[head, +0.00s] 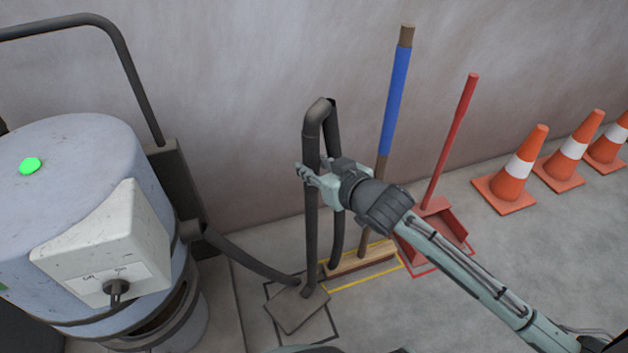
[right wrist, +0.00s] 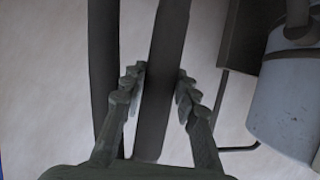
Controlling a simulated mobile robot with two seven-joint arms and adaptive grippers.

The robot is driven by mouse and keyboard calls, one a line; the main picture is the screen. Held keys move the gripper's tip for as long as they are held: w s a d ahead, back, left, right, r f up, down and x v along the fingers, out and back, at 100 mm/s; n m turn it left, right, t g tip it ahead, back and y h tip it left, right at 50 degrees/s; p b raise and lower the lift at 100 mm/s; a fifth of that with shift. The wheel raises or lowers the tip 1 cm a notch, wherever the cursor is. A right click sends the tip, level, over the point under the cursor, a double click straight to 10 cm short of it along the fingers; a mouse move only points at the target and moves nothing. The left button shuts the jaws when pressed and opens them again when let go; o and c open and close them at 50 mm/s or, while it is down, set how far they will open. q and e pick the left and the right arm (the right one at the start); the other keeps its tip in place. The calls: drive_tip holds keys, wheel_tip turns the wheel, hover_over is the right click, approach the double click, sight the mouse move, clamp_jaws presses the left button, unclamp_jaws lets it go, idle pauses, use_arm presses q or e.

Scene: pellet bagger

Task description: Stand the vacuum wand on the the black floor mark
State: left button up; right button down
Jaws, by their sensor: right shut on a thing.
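The vacuum wand (head: 312,235) is a dark grey tube, near upright, with a bent top and a flat square foot (head: 297,312). The foot is at the floor within or over the black outlined floor mark (head: 335,326), turned at an angle to its lines; I cannot tell whether it touches the floor. My right gripper (head: 311,180) is shut on the upper part of the wand. In the right wrist view the wand (right wrist: 163,75) runs between the fingers (right wrist: 160,85), with a second dark tube (right wrist: 103,60) beside it. My left gripper is not in view.
A blue-handled broom (head: 396,100) and red dustpan (head: 452,140) stand close on the right. Several orange cones (head: 515,175) line the wall.

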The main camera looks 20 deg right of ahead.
sight(314, 187)
drive_tip(key=shift+s+d+f, duration=0.1)
drive_tip(key=shift+f, duration=0.2)
wheel_tip(314, 187, down, 2)
drive_tip(key=shift+f, duration=0.25)
drive_tip(key=shift+f+b, duration=0.3)
drive_tip(key=shift+f, duration=0.2)
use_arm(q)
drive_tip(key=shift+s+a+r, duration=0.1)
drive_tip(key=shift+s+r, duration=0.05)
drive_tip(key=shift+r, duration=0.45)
use_arm(e)
drive_tip(key=c, duration=1.2)
unclamp_jaws()
drive_tip(key=shift+f, duration=0.15)
drive_tip(key=shift+o, duration=0.2)
